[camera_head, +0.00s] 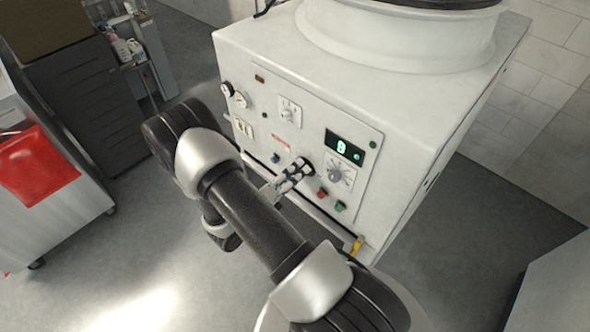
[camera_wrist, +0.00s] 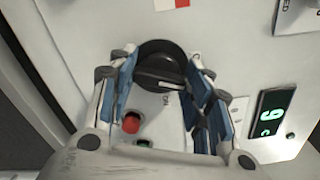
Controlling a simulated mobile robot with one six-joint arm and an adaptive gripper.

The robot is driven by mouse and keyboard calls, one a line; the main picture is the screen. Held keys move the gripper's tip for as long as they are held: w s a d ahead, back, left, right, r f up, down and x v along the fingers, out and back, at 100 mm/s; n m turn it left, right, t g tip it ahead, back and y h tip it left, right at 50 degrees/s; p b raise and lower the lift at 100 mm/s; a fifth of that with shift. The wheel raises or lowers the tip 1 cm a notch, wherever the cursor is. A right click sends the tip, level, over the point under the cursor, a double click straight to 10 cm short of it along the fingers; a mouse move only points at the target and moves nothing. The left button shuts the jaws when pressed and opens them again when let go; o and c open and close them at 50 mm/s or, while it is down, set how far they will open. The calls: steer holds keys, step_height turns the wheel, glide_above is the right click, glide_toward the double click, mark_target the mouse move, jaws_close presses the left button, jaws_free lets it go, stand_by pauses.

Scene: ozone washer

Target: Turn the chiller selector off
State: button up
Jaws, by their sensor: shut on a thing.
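The chiller selector is a round black knob (camera_wrist: 165,62) with a raised bar handle on the white front panel. In the wrist view it sits between my gripper's fingertips (camera_wrist: 163,72), one finger on each side. The pale line on its bar lies nearly level in that view, and an "ON" mark shows just below it. The gripper is closed on the knob. Any "OFF" mark is hidden or out of view.
A red button (camera_wrist: 132,122) and green button (camera_wrist: 144,143) sit close below the knob in the wrist view. A lit display (camera_head: 343,148) reads about 9, with a grey dial (camera_head: 337,173) below it. A rail with a yellow part (camera_head: 358,245) runs along the panel's bottom.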

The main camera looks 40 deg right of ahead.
steer(key=shift+n+p, duration=0.65)
steer(key=shift+n, duration=1.65)
steer(key=o, duration=1.1)
steer(key=shift+c, duration=0.2)
steer(key=s+a, duration=0.1)
steer(key=a, duration=1.1)
